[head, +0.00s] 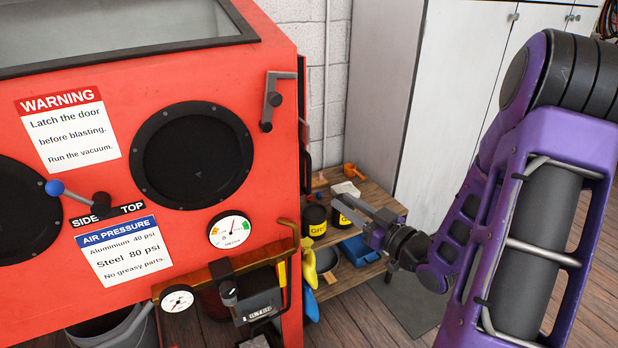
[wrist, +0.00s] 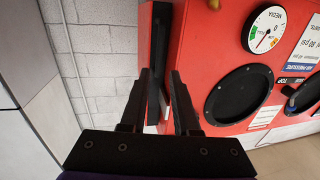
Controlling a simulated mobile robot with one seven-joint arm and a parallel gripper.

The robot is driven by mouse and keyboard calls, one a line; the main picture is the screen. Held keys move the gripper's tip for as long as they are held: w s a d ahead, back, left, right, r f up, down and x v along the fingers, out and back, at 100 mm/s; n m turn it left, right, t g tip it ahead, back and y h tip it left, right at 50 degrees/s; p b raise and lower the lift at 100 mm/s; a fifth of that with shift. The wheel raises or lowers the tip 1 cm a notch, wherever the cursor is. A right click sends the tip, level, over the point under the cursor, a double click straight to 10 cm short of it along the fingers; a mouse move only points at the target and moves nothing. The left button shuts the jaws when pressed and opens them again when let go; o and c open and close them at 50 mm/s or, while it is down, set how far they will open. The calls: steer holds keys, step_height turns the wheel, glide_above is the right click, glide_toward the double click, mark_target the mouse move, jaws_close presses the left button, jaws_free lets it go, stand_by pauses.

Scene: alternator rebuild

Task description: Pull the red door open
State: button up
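The red door is on the right side of the red blasting cabinet (head: 170,75) and is seen almost edge-on in the head view, so most of its face is hidden. In the wrist view a narrow red side face (wrist: 146,30) shows, with a long black bar (wrist: 158,55) along it that looks like a handle. A grey latch lever (head: 270,102) sits at the cabinet's front right edge. My gripper (head: 345,207) is to the right of the cabinet, apart from it in the head view. In the wrist view its two fingers (wrist: 163,95) are open and point toward the bar, with nothing visibly gripped.
A low wooden shelf (head: 350,275) with black tubs (head: 314,220), a blue tray (head: 358,250) and scoops stands below my gripper. White lockers (head: 465,85) and a brick wall are behind. Gauges and a brass pipe (head: 292,235) stick out from the cabinet front.

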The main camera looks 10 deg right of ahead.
mark_target(310, 178)
steer(key=x, duration=1.3)
steer(key=shift+w+a, duration=0.1)
steer(key=shift+a, duration=0.05)
jaws_close()
stand_by(0.8)
